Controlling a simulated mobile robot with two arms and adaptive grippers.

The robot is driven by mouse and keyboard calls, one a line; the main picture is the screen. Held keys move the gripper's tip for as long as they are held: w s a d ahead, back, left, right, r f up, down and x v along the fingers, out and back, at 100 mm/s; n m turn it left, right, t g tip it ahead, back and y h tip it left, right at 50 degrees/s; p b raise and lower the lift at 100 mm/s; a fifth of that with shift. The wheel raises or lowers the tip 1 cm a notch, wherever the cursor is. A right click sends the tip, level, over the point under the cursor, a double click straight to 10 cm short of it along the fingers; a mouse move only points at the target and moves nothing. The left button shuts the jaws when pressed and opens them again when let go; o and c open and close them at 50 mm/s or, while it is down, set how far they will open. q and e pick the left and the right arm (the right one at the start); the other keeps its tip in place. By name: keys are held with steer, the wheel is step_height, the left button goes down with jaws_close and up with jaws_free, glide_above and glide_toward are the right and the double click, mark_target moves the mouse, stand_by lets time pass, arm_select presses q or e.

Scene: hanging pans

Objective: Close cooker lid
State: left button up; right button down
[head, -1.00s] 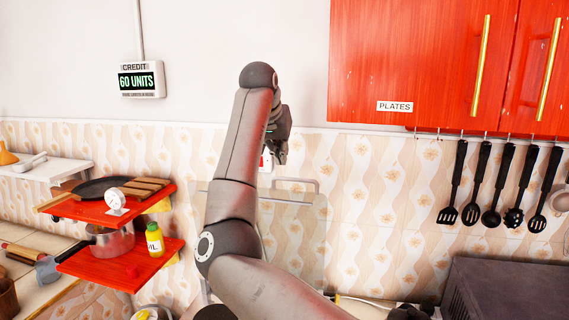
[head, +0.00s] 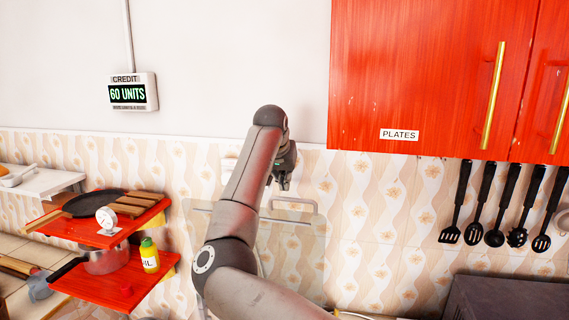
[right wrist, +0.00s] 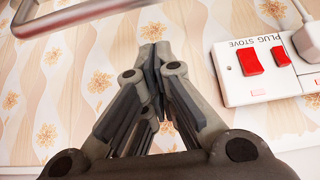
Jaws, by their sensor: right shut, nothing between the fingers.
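The cooker lid (head: 291,255) is a see-through glass panel standing upright in front of the tiled wall. A grey bar handle (head: 300,201) runs along its top edge. The bar at the upper left of the right wrist view (right wrist: 85,14) looks like this handle. My right gripper (head: 284,184) is beside and slightly above the handle in the head view, with no visible contact. In the right wrist view its fingers (right wrist: 155,52) meet at the tips, shut and empty. My right arm hides the lid's left middle part. My left gripper is not in view.
A plug-stove switch plate (right wrist: 256,70) is on the wall beside my fingers. A red cupboard (head: 425,75) hangs at upper right, with several black utensils (head: 494,205) below it. Red shelves (head: 130,275) with a pan and yellow bottle stand at left.

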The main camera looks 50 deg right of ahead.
steer(key=a, duration=0.1)
steer(key=s+a+p, duration=0.1)
steer(key=shift+s+a+f, duration=0.2)
steer(key=shift+a, duration=0.1)
stand_by(0.3)
